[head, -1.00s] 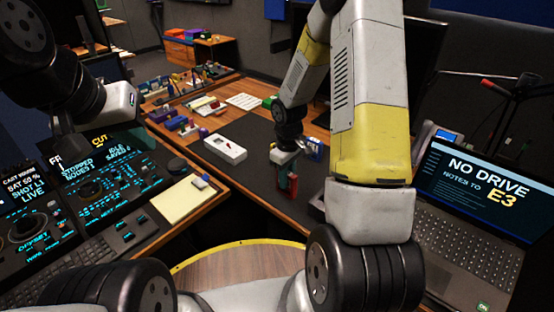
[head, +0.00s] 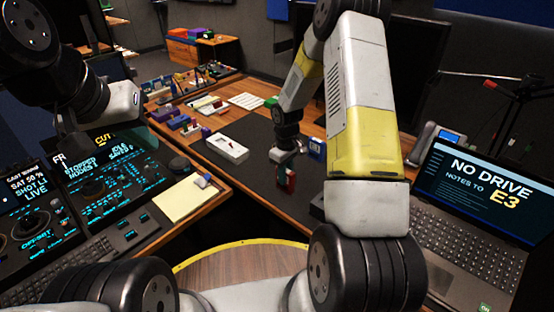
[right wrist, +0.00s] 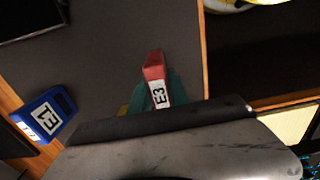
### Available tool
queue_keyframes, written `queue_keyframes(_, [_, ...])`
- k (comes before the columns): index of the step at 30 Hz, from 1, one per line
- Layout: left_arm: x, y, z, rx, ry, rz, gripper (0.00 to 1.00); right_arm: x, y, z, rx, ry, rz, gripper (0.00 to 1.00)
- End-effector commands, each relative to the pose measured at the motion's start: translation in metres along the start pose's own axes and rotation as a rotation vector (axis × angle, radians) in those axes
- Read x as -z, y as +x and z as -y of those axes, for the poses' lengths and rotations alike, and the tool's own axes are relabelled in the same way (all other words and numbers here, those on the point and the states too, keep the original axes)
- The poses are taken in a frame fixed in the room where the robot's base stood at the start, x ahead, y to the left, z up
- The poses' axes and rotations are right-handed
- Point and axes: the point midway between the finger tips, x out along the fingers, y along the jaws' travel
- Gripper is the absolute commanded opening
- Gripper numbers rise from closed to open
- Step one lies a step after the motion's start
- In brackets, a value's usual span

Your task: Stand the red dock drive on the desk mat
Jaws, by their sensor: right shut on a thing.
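The red dock drive (head: 291,181) with a white E3 label is held by my right gripper (head: 286,165) over the right part of the dark desk mat (head: 255,165). In the right wrist view, the red drive (right wrist: 154,68) sticks out between teal finger pads (right wrist: 174,86), its E3 label facing the camera. The drive looks roughly upright in the head view. I cannot tell whether its lower end touches the mat. My left gripper (head: 70,145) hangs at the left over the control panels; its fingers are too dark to make out.
A blue drive labelled E1 (right wrist: 45,115) stands close by the held drive; it also shows in the head view (head: 317,148). A white device (head: 228,148) lies on the mat's left part. A laptop (head: 470,200) is at the right. The mat's middle is clear.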

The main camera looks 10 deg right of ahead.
Motion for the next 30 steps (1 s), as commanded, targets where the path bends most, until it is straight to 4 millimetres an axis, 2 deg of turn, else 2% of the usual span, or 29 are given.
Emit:
queue_keyframes(1, [0.000, 0.000, 0.000, 0.000, 0.000, 0.000, 0.00, 0.000, 0.002, 0.000, 0.000, 0.000, 0.001, 0.00])
queue_keyframes(2, [0.000, 0.000, 0.000, 0.000, 0.000, 0.000, 0.00, 0.000, 0.002, 0.000, 0.000, 0.000, 0.001, 0.23])
queue_keyframes(5, [0.000, 0.000, 0.000, 0.000, 0.000, 0.000, 0.00, 0.000, 0.002, 0.000, 0.000, 0.000, 0.000, 0.43])
queue_keyframes(17, [0.000, 0.000, 0.000, 0.000, 0.000, 0.000, 0.00, 0.000, -0.004, 0.000, -0.001, 0.000, -0.001, 0.43])
queue_keyframes(20, [0.000, 0.000, 0.000, 0.000, 0.000, 0.000, 0.00, 0.001, -0.017, -0.001, -0.003, 0.001, -0.003, 0.43])
queue_keyframes(30, [0.000, 0.000, 0.000, 0.000, 0.000, 0.000, 0.00, 0.001, -0.088, -0.001, -0.003, 0.000, -0.003, 0.43])
